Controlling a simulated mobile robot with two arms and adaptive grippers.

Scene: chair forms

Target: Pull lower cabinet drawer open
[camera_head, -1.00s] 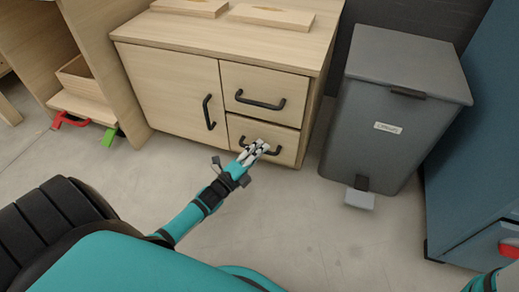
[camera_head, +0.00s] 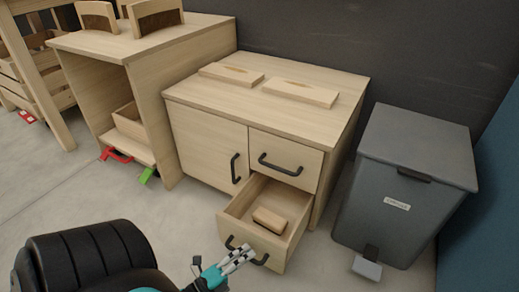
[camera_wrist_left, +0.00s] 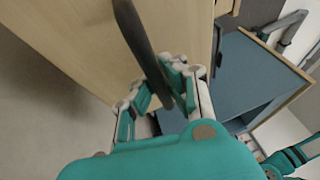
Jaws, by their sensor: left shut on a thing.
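The light wood cabinet (camera_head: 205,135) stands against the dark wall. Its lower drawer (camera_head: 268,240) is pulled out, and a small wooden block (camera_head: 269,219) lies inside. My left gripper (camera_head: 243,252) is at the drawer's front, shut on its dark bar handle (camera_head: 262,261), partly hiding it. In the left wrist view the handle (camera_wrist_left: 143,45) runs between the fingers of my left gripper (camera_wrist_left: 162,88). The upper drawer (camera_head: 285,160) and the cabinet door (camera_head: 207,145) are shut. My right gripper is not in view.
A grey pedal bin (camera_head: 400,195) stands right of the cabinet, with floor between it and the drawer. An open wooden unit (camera_head: 150,75) stands to the left. Two flat wooden pieces (camera_head: 300,93) lie on the cabinet top.

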